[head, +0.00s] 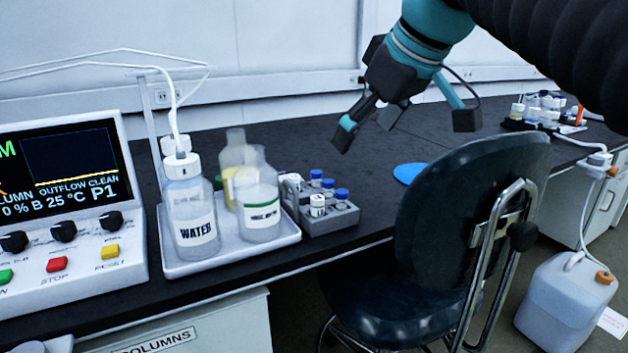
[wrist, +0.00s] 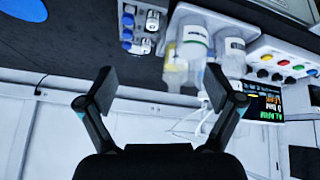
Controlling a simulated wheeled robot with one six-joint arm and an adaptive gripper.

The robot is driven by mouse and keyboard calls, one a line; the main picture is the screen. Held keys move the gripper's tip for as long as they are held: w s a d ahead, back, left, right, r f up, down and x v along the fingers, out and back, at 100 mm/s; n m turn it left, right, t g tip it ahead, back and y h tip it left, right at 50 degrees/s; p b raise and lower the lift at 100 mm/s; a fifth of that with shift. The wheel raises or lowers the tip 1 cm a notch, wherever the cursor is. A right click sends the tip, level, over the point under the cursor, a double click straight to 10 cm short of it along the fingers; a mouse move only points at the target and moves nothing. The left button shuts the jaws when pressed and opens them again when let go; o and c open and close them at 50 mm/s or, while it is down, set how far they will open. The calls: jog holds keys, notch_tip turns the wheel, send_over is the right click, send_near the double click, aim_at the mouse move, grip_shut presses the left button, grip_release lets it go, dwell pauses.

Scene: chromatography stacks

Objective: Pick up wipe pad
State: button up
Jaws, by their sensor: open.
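A flat round blue pad (head: 409,173), which looks like the wipe pad, lies on the dark bench top, left of the chair back. In the wrist view a blue patch (wrist: 22,8) at the top left corner is cut off by the frame edge. My gripper (head: 366,128) is above the bench, up and to the left of the pad, and apart from it. In the wrist view its two fingers (wrist: 160,88) are spread wide with nothing between them.
A dark chair (head: 470,215) stands at the bench front, close to the pad. A grey vial rack (head: 330,218) and a white tray (head: 187,268) with bottles stand to the left. A white jug (head: 568,300) is at right.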

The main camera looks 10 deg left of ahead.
jog(key=w+a+f+m+h, duration=0.1)
jog(key=w+a, duration=0.3)
jog(key=w, duration=0.3)
jog(key=w+a+m, duration=0.1)
jog(key=w+a, duration=0.3)
jog(key=w, duration=0.4)
jog(key=shift+m+g+h, duration=0.4)
jog(key=shift+m+g, duration=0.3)
jog(key=w+a+f, duration=0.3)
jog(key=f, duration=0.2)
jog(key=w+a+f+p, duration=0.1)
jog(key=w+a+f, duration=0.2)
jog(key=w+f, duration=0.1)
jog(key=w+a+f, duration=0.3)
jog(key=w+f, duration=0.1)
jog(key=f, duration=0.2)
jog(key=shift+w+a+p, duration=0.1)
jog(key=shift+w+p, duration=0.1)
jog(key=shift+p, duration=0.15)
jog(key=shift+d+b+x, duration=0.2)
jog(key=shift+b+x, duration=0.1)
jog(key=shift+x, duration=2.5)
jog(key=c, duration=0.9)
